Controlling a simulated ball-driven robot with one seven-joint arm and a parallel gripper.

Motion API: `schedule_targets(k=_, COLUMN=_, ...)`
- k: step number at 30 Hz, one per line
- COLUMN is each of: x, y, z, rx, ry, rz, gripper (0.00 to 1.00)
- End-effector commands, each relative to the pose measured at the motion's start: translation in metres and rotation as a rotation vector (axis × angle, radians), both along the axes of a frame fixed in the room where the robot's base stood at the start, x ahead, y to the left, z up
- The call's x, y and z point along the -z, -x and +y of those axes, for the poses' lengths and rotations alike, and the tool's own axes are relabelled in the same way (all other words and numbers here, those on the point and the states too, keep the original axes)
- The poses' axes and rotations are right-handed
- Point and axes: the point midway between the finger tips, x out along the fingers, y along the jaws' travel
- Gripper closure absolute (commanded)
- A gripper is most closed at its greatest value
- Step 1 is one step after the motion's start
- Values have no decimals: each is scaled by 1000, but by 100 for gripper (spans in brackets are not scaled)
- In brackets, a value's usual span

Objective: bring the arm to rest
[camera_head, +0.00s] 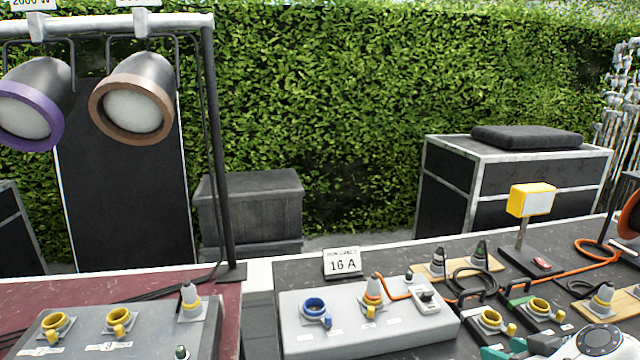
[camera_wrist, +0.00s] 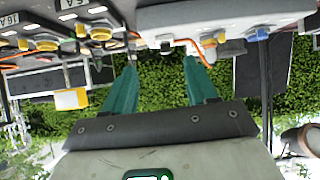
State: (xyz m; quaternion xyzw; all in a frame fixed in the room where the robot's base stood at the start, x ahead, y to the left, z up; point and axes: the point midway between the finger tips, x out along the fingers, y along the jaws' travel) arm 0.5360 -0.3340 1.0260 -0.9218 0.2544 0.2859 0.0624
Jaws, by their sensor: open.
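My gripper (camera_head: 507,349) shows at the bottom right edge of the head view, with its teal fingertips in front of the dark bench top and the rest cut off by the frame. In the wrist view, which is upside down, the two teal fingers of my gripper (camera_wrist: 160,64) stand apart with nothing held between them. The hedge shows through the gap. The grey socket box (camera_head: 370,335) is left of the fingers in the head view, and they look apart from it.
Yellow sockets (camera_head: 491,321) and black cables stand close by the fingers. A yellow-headed stand (camera_head: 532,200), an orange cable (camera_head: 590,248) and a 16 A sign (camera_head: 343,263) are on the bench. Two lamps (camera_head: 132,100) hang from a frame at left. The hedge (camera_head: 400,90) is behind.

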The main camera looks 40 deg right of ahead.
Motion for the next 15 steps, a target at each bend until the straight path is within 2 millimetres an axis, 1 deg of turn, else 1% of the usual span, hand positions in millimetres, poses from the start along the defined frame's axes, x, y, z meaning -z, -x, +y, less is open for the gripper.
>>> schedule_targets(k=8, x=-15, y=-12, z=-12, rx=-37, ry=35, rz=56, gripper=43)
schedule_targets(k=11, x=-19, y=-19, z=-14, rx=-58, ry=47, rz=89, gripper=43)
schedule_targets(k=15, x=-23, y=-35, z=-13, rx=-103, ry=62, rz=151, gripper=43)
